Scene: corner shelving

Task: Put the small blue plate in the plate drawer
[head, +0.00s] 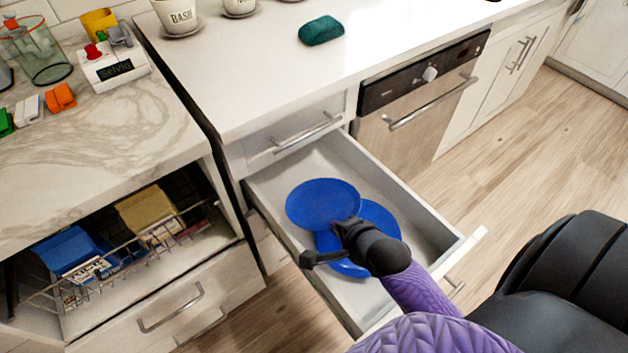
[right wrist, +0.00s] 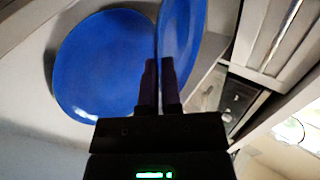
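The plate drawer (head: 438,247) is pulled open below the counter. One blue plate (head: 323,204) is tilted in the fingers of my right gripper (head: 345,228), over the drawer. In the right wrist view this plate (right wrist: 180,35) stands nearly edge-on between the closed fingers (right wrist: 158,85). A second blue plate (head: 380,218) lies in the drawer beneath the gripper, partly hidden by it; it also shows in the right wrist view (right wrist: 100,65). Whether the held plate touches the drawer or the other plate, I cannot tell. My left gripper is out of view.
A closed drawer (head: 300,133) sits just above the open one. A dishwasher (head: 420,100) stands to the right. At left, an open compartment holds a wire rack (head: 125,262). A teal object (head: 321,30) and pots (head: 177,15) stand on the counter. The drawer's far end is bare.

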